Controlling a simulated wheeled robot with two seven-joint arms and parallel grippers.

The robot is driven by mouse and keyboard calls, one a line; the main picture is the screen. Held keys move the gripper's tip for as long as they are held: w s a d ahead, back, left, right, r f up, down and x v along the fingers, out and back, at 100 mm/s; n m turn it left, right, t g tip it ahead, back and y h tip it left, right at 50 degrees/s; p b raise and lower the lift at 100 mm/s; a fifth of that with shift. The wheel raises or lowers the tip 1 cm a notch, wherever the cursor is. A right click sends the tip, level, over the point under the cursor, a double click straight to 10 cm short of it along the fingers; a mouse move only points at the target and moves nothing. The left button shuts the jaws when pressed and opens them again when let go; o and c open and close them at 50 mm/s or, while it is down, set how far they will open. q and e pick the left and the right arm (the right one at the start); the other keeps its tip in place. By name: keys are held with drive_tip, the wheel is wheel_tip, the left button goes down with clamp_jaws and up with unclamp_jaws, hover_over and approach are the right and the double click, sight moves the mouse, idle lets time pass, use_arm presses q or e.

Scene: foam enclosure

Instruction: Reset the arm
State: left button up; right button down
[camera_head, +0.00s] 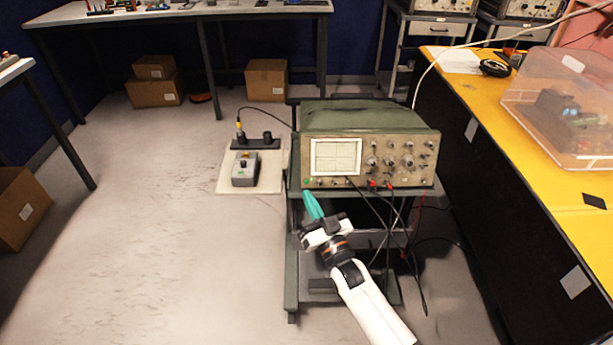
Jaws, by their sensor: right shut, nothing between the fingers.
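My right arm (372,307) comes in from the bottom, a little right of the middle, and reaches up and left. My right gripper (309,197) has teal fingers that are shut with nothing between them. It stands in front of the lower left of the oscilloscope (325,183), and I cannot tell whether it touches the trolley. My left gripper and left arm are not in view.
The oscilloscope sits on a dark green trolley (291,269), with cables hanging at its front. A yellow-topped bench (467,113) with a clear plastic box (530,97) is close on the right. A grey control box (246,168) lies on a floor board at left.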

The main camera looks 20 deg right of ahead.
drive_tip(key=shift+s+a+r+p, duration=0.15)
drive_tip(key=shift+s+p, duration=0.05)
drive_tip(key=shift+s, duration=0.25)
drive_tip(key=shift+s+a+r+p, duration=0.1)
drive_tip(key=shift+s+a+p, duration=0.1)
drive_tip(key=shift+s, duration=0.25)
drive_tip(key=shift+d, duration=0.1)
drive_tip(key=s+d+f+g+h, duration=0.1)
drive_tip(key=s+f+g, duration=0.35)
drive_tip(key=f, duration=0.65)
drive_tip(key=s+f+g+p, duration=0.1)
drive_tip(key=s+f+g, duration=0.2)
drive_tip(key=s+f, duration=0.55)
drive_tip(key=s+d+f+g+h, duration=0.1)
drive_tip(key=s+f+g, duration=0.25)
drive_tip(key=f, duration=1.05)
drive_tip(key=s+d+f+g, duration=0.1)
drive_tip(key=s+f+g, duration=0.2)
drive_tip(key=s, duration=0.7)
drive_tip(key=s+d+f+n+g+h+p, duration=0.1)
drive_tip(key=s+d+f+g, duration=0.1)
drive_tip(key=s+f, duration=0.4)
drive_tip(key=s+d+f+n+g, duration=0.1)
drive_tip(key=s+f+g, duration=0.3)
drive_tip(key=s, duration=1.1)
drive_tip(key=shift+s+d+f+g+h, duration=0.2)
drive_tip(key=shift+d+f+g+h, duration=0.1)
drive_tip(key=shift+d+f+h, duration=0.1)
